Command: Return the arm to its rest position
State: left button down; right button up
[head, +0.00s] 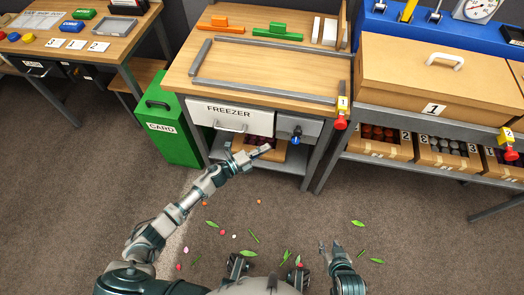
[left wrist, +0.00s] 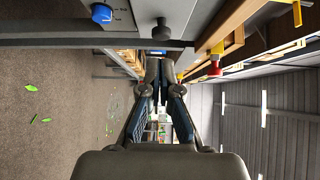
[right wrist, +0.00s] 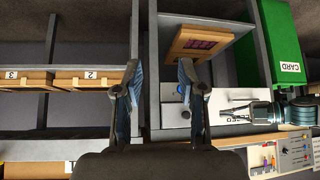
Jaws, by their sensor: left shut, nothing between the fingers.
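My left gripper (head: 265,150) is at the end of my outstretched left arm, in front of the lower part of the workbench, near the blue knob (head: 296,140). In the left wrist view my left gripper (left wrist: 160,72) has its fingers close together with nothing between them. My right gripper (head: 329,244) is low, near my body at the bottom right, above the carpet. In the right wrist view my right gripper (right wrist: 158,72) has its fingers wide apart, with nothing held between them.
A workbench (head: 265,63) with a white FREEZER drawer (head: 228,116) stands ahead. A green CARD bin (head: 172,128) is to its left. A metal shelf with a numbered box (head: 432,78) is at right. Green leaves (head: 358,223) and petals lie scattered on the carpet.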

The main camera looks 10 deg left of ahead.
pick_arm(q)
jog(key=s+a+f+n+g+y+p, duration=0.2)
jog(key=s+a+f+n+y+p, duration=0.6)
jog(key=s+f+n+y, duration=0.6)
jog(key=s+a+f+n+g, duration=0.1)
jog(key=s+f+n+g, duration=0.2)
jog(key=s, duration=0.6)
jog(key=s+a+f+n+g+h+p, duration=0.1)
jog(key=s+f+n+g, duration=0.2)
jog(key=s, duration=0.7)
jog(key=s+f+n+g+p, duration=0.1)
jog(key=s+f+n+g, duration=0.2)
jog(key=s+f, duration=0.3)
jog(key=s+n, duration=0.1)
jog(key=s, duration=0.2)
jog(key=shift+s+a+n, duration=0.3)
jog(key=shift+a+n, duration=0.1)
pick_arm(e)
jog(key=s+d+f+g, duration=0.1)
jog(key=s+f+g, duration=0.1)
jog(key=s+f, duration=0.2)
jog(key=s+d+f+g, duration=0.1)
jog(key=s+f, duration=0.3)
jog(key=f, duration=0.6)
jog(key=s+d+f+g+h, duration=0.1)
jog(key=s+f+g, duration=0.2)
jog(key=f, duration=0.4)
jog(key=shift+s+d+f, duration=0.2)
jog(key=shift+s+f, duration=0.1)
jog(key=shift+s, duration=0.35)
